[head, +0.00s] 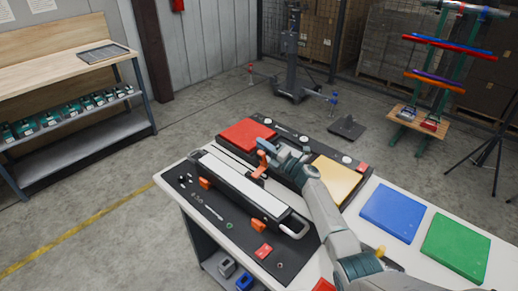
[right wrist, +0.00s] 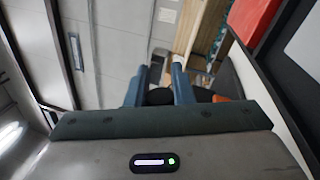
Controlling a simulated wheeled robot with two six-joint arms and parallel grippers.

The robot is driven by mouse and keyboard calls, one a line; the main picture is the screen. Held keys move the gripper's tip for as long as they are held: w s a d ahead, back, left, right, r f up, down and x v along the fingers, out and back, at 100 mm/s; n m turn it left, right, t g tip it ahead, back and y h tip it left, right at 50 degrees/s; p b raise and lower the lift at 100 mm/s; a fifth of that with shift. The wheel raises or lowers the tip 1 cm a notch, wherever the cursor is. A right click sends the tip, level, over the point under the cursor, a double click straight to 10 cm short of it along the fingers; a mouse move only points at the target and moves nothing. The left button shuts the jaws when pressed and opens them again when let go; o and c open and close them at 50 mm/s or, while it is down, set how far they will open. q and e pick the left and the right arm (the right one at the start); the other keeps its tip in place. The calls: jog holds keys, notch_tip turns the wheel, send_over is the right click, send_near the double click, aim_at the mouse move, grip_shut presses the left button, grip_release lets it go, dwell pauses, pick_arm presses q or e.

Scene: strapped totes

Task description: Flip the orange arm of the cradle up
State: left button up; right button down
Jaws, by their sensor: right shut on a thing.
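A long white-topped case with black sides (head: 240,185) lies across the dark mat on the table, with a light handle at its near right end. Orange cradle parts show along it, one at its near left side (head: 205,183) and one at its near right side (head: 258,225). The orange arm (head: 259,170) rises at the case's far side. My right gripper (head: 265,143) is shut on the orange arm near its top. In the right wrist view its blue fingers (right wrist: 158,88) flank a dark piece, with a bit of orange beside them. My left gripper is out of view.
A red block (head: 246,134) and a yellow block (head: 336,178) lie on the dark strip behind the case. Blue (head: 392,211) and green (head: 456,244) panels lie at right. Small tools and a red piece (head: 263,251) lie on the near mat.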

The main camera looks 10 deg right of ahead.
jog(key=shift+w+d+f+m, duration=0.25)
jog(key=shift+d+f+m, duration=0.2)
jog(key=shift+m, duration=0.35)
jog(key=c, duration=1.3)
grip_release()
jog(key=shift+f+b, duration=0.1)
jog(key=shift+b, duration=0.2)
jog(key=v, duration=0.4)
jog(key=r+b+v, duration=0.1)
jog(key=v, duration=0.3)
jog(key=r+b+v, duration=0.1)
jog(key=v, duration=0.3)
jog(key=shift+s+d, duration=0.25)
jog(key=shift+s, duration=0.25)
jog(key=shift+s+r, duration=0.1)
jog(key=shift+s, duration=0.05)
jog(key=shift+r, duration=0.1)
